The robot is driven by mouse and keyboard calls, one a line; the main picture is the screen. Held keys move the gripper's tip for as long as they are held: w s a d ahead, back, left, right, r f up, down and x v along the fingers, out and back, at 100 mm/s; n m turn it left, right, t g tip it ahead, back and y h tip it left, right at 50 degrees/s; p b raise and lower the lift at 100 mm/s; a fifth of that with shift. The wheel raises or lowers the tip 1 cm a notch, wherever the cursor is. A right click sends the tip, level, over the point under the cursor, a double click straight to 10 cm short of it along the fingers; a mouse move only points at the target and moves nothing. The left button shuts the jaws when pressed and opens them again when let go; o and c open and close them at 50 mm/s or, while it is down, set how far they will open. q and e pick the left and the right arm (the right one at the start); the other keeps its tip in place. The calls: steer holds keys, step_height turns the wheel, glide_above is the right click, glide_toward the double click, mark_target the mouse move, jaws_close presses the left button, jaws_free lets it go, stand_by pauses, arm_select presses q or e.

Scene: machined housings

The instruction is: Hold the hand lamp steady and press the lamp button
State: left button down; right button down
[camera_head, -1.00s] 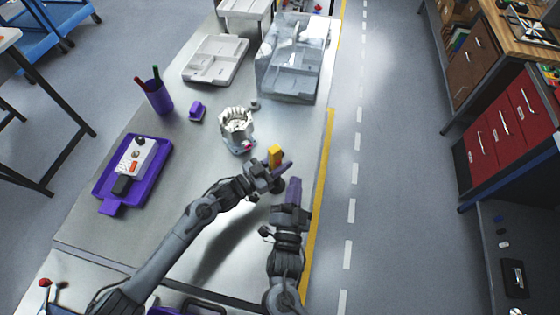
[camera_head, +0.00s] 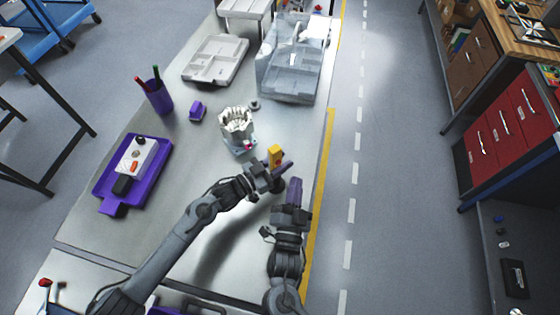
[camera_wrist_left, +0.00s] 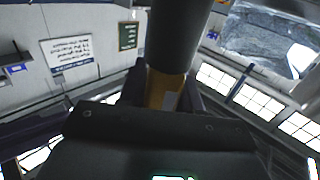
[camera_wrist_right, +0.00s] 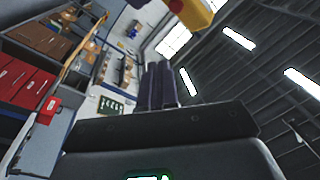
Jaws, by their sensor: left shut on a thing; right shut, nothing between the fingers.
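The hand lamp (camera_head: 275,154) has a yellow body and a dark round part. My left gripper (camera_head: 279,170) is shut on it and holds it above the right side of the bench. The left wrist view shows the lamp's black cylinder (camera_wrist_left: 178,38) close up, with some yellow behind it. In the right wrist view the yellow lamp (camera_wrist_right: 193,13) is at the top edge, with a red part beside it that may be the button. My right gripper (camera_head: 295,187) is shut and empty, just below and right of the lamp, apparently apart from it.
A white ribbed housing (camera_head: 237,127) stands behind the lamp. A purple tray (camera_head: 105,195) holds a switch box (camera_head: 137,157). A purple pen cup (camera_head: 159,97), a grey tray (camera_head: 216,60) and a transparent box (camera_head: 291,62) stand farther back.

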mark_target(279, 162)
steer(key=s+d, duration=0.1)
steer(key=s+d+f, duration=0.1)
steer(key=s+d, duration=0.1)
steer(key=shift+s+f, duration=0.1)
steer(key=shift+f, duration=0.15)
steer(key=shift+a, duration=0.1)
steer(key=w+a, duration=0.5)
steer(key=w, duration=0.2)
steer(key=shift+w, duration=0.15)
stand_by(0.4)
steer(key=shift+w, duration=0.15)
stand_by(2.0)
steer(key=shift+w+a, duration=0.2)
steer(key=shift+w+a, duration=0.25)
steer(key=shift+w, duration=0.1)
stand_by(0.9)
steer(key=shift+s, duration=0.1)
steer(key=shift+s+d, duration=0.5)
steer(key=shift+s, duration=0.15)
